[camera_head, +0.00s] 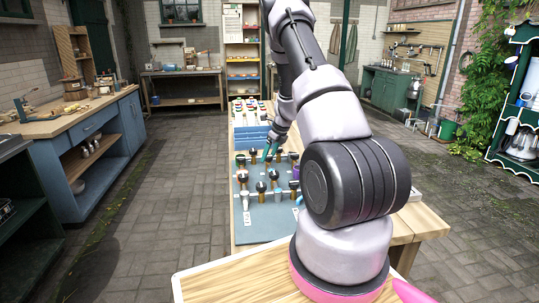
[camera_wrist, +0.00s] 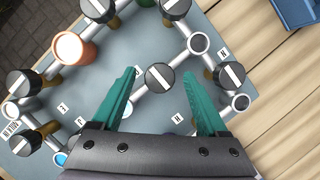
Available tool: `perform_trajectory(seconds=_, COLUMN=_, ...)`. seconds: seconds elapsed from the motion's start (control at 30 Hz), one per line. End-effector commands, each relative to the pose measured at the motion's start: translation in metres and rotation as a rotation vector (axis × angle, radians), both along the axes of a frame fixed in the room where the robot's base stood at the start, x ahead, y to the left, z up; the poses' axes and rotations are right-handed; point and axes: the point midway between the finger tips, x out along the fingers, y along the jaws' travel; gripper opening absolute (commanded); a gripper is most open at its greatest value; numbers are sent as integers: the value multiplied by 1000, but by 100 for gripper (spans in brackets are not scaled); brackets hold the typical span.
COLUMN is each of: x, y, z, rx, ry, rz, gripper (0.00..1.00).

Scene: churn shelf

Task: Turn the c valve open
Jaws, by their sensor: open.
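A grey-blue board (camera_head: 265,228) on the wooden bench carries silver pipes and several black-knobbed valves, each knob with a white stripe. In the wrist view, one black knob (camera_wrist: 160,77) sits between the tips of my gripper's teal fingers (camera_wrist: 161,75). The fingers are spread apart with a gap on each side of the knob. Other knobs show at the left (camera_wrist: 22,84) and the right (camera_wrist: 229,75). Small white letter tags (camera_wrist: 178,118) lie by the pipes; I cannot make out a c. In the head view my gripper (camera_head: 269,151) is over the board's far part.
An orange-brown cylinder (camera_wrist: 72,48) with a pale top stands among the pipes. A blue box (camera_wrist: 298,12) lies on the planks (camera_wrist: 275,110) beside the board. Beyond the board, blue trays (camera_head: 250,136) stand on the bench. A blue workbench (camera_head: 92,145) is at the left.

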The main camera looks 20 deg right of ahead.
Motion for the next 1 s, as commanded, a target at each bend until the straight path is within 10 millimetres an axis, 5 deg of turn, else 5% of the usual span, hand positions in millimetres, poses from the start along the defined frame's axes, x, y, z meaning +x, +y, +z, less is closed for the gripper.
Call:
perform_trajectory(seconds=0.2, x=0, y=0, z=0, rx=0, ry=0, rz=1, gripper=73)
perform_trajectory(seconds=0.4, x=0, y=0, z=0, rx=0, ry=0, rz=1, gripper=0)
perform_trajectory(seconds=1.0, x=2, y=-2, z=1, rx=0, ry=-2, rz=201, gripper=0)
